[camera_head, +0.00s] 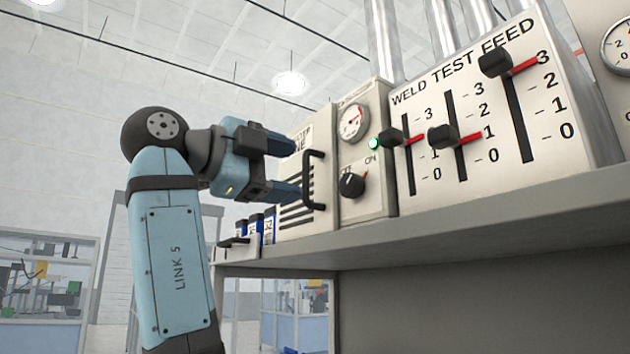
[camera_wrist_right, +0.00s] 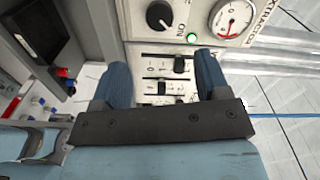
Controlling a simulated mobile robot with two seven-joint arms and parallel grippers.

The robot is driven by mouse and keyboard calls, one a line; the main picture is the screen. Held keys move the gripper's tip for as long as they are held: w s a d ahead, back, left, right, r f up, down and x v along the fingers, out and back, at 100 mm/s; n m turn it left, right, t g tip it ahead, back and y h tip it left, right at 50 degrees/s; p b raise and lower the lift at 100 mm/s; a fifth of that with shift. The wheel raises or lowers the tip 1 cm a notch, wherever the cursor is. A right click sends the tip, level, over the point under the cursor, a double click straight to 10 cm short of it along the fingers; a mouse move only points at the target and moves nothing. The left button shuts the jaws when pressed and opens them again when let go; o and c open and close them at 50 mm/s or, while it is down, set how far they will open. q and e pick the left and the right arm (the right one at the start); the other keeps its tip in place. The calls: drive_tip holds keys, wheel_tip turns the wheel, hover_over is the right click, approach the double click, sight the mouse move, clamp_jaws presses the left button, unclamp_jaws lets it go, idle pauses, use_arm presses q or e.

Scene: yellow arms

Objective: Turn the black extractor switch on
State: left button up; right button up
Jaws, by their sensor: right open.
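The black extractor switch (camera_head: 352,184) is a rotary knob with a red mark, low on a cream panel below a round gauge (camera_head: 353,122). "ON" is printed at its upper right, beside a green lamp (camera_head: 375,143). The knob's exact setting is hard to tell. My right gripper (camera_head: 290,168) is open and empty, left of the knob in the head view, in front of the handled panel. In the right wrist view the knob (camera_wrist_right: 160,15) is at the top, beyond the fingertips of the right gripper (camera_wrist_right: 161,62) and apart from them. My left gripper is out of view.
The weld test feed panel (camera_head: 480,100) has black sliders with red pointers right of the switch. A black bar handle (camera_head: 312,180) sticks out left of it. The grey shelf (camera_head: 450,235) runs below the panels.

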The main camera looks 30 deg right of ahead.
drive_tip(key=shift+a, duration=1.15)
